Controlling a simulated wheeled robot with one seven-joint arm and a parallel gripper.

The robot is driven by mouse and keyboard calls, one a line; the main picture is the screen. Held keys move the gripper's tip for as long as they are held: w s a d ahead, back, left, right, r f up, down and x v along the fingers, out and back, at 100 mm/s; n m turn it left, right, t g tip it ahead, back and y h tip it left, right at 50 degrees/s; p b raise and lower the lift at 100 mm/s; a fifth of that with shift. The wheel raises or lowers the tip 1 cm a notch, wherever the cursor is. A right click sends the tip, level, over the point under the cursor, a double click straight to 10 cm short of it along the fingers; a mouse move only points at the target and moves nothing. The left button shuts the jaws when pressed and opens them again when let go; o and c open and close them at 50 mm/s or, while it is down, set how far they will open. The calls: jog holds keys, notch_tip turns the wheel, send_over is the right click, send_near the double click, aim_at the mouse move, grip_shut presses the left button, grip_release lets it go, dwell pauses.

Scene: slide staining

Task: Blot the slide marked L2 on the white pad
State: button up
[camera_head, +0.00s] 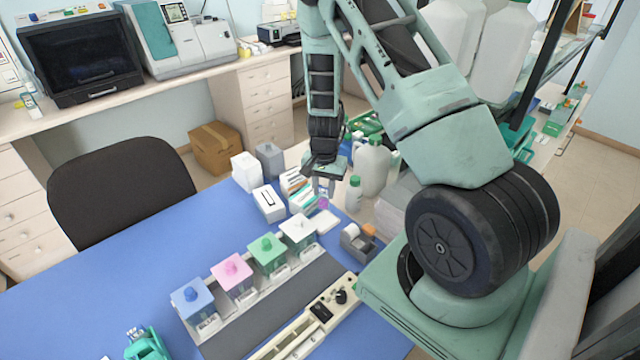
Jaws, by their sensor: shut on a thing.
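My gripper (324,190) points down at the back right of the blue bench. It is shut on a small slide (323,203) with a purple-pink patch, which hangs below the fingers. Its marking is too small to read. A flat white pad (327,223) lies on the bench just below and in front of the slide. The slide appears above the pad's far edge; I cannot tell whether they touch.
A row of staining jars with blue (191,297), pink (231,269), green (267,252) and white (298,230) lids stands left of the pad. A tape dispenser (356,241) is close on the right. Boxes (269,203) and white bottles (374,166) crowd behind.

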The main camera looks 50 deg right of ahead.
aim_at(324, 202)
jog(key=shift+f+b, duration=1.35)
jog(key=shift+f, duration=0.6)
jog(key=shift+s+a+f+b, duration=0.1)
jog(key=shift+f+b, duration=0.4)
jog(key=shift+f, duration=0.05)
dwell(2.5)
jog(key=shift+r+p, duration=2.2)
jog(key=shift+r, duration=0.9)
